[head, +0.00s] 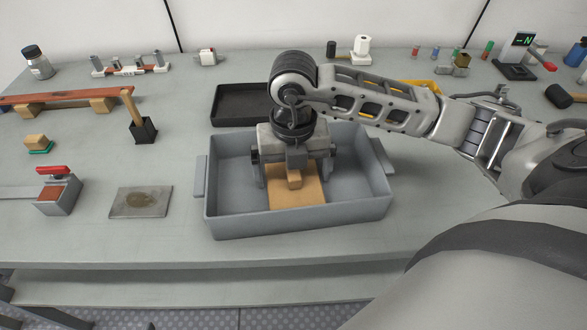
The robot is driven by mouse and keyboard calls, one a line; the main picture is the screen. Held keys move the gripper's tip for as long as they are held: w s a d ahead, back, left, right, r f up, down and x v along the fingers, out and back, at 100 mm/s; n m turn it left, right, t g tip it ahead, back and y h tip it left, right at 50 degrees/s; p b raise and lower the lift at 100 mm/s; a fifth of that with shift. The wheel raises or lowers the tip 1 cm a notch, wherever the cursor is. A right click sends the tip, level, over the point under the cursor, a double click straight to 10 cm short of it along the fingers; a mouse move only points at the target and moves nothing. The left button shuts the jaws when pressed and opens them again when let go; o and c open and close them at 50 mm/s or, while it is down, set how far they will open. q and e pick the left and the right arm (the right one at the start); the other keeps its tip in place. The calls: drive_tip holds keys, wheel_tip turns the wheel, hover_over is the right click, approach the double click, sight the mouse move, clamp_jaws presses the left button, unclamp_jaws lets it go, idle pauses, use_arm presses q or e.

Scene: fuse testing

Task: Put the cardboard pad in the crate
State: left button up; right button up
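The light gray crate (228,226) stands near the front edge of the table. The tan cardboard pad (298,199) lies inside it, toward the front middle, looking flat. A small tan block-like piece (294,180) shows on the pad; I cannot tell if it is part of it. My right gripper (293,178) reaches down into the crate above the pad. Its fingers look spread apart at either side of the pad, and it hides the pad's rear part. My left gripper is not in view.
A black tray (232,104) stands behind the crate. A flat gray plate (141,202) and a red-handled clamp box (57,190) lie to the left. My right arm covers much of the table's right side. The front strip of the table is clear.

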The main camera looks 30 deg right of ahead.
wheel_tip(320, 180, up, 12)
drive_tip(key=p, duration=0.1)
drive_tip(key=shift+r, duration=0.2)
drive_tip(key=shift+s+f, duration=0.1)
idle(0.7)
